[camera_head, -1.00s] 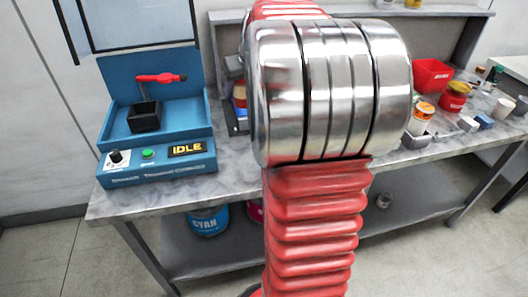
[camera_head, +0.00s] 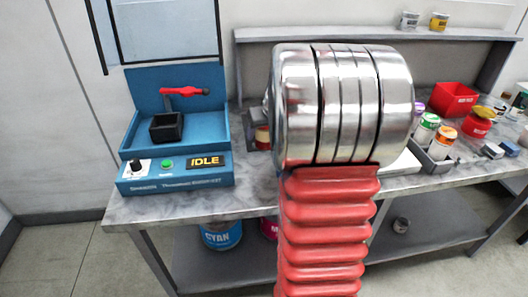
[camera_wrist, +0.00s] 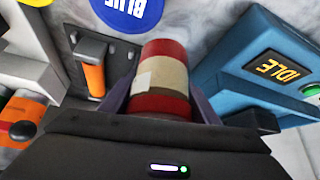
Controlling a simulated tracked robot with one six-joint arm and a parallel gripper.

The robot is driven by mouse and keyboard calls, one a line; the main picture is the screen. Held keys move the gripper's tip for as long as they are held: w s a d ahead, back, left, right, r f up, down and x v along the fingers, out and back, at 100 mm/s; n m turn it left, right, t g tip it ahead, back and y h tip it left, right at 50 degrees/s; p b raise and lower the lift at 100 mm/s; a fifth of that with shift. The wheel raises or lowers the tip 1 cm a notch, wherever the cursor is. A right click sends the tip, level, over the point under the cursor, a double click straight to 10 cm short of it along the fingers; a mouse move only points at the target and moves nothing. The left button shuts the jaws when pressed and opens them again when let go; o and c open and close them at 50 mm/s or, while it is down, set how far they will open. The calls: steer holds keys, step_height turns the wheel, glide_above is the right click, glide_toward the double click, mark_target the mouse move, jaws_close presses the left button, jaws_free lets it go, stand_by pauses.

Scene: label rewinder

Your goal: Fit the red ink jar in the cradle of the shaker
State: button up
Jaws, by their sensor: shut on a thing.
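The red ink jar (camera_wrist: 160,80), with a pale label band, is held between the two fingers of my gripper (camera_wrist: 160,100) in the wrist view. The shaker (camera_head: 135,125) is a blue machine at the left end of the bench, with an IDLE display. Its black square cradle (camera_head: 167,127) looks empty, below a red clamp handle (camera_head: 185,91). In the wrist view the shaker (camera_wrist: 235,75) is to the right of the jar, apart from it.
A red bin (camera_head: 453,98), a yellow-lidded jar (camera_head: 478,123) and other small jars stand on the right of the bench. A blue-labelled lid (camera_wrist: 128,10) and an orange-handled tool (camera_wrist: 93,75) lie near the jar. A CYAN can (camera_head: 221,233) is on the lower shelf.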

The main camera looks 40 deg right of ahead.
mark_target(263, 140)
steer(key=shift+f, duration=1.9)
steer(key=shift+f, duration=2.25)
steer(key=shift+f, duration=0.1)
steer(key=o, duration=1.4)
steer(key=shift+c, duration=0.2)
steer(key=v, duration=1.2)
steer(key=shift+a, duration=0.1)
